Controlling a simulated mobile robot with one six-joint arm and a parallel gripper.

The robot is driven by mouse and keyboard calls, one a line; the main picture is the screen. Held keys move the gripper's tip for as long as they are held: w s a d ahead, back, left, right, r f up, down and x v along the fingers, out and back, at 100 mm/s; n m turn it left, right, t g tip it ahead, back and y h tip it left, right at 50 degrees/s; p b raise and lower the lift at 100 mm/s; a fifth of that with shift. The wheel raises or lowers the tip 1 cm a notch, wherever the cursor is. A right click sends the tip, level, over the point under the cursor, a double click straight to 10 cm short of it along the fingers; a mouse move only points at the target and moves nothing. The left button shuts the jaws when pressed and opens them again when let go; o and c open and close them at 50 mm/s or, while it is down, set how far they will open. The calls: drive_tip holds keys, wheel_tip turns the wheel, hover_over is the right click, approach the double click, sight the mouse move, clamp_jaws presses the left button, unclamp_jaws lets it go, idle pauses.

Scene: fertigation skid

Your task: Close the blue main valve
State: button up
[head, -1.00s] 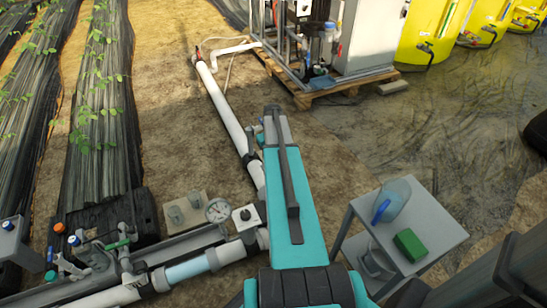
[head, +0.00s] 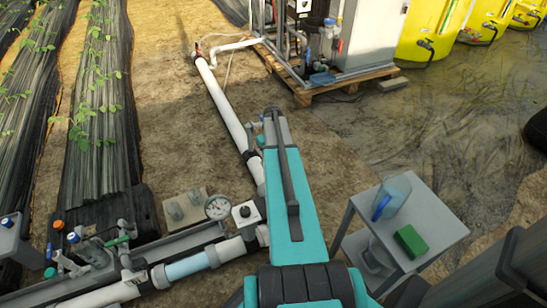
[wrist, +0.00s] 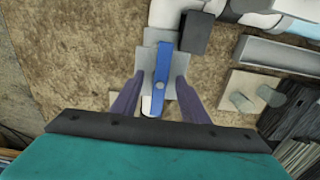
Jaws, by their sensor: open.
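In the wrist view a long blue lever (wrist: 162,63), which looks like the blue main valve's handle, runs up and down the picture with a round pivot near its lower part. A light grey plate shows under it. My gripper (wrist: 159,78) is open, with one dark finger on each side of the lever. The lever's lower end lies between the fingers, and I cannot tell whether they touch it. In the head view my teal arm hides the gripper and this lever.
White pipes (head: 226,108) run along the ground left of my arm. A pressure gauge (head: 218,207) and a box with a black knob (head: 246,213) stand close by. A grey side table (head: 437,218) with a jug (head: 397,192) and a green block (head: 411,240) stands to the right.

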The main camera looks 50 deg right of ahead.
drive_tip(key=shift+f, duration=0.8)
drive_tip(key=shift+f, duration=0.1)
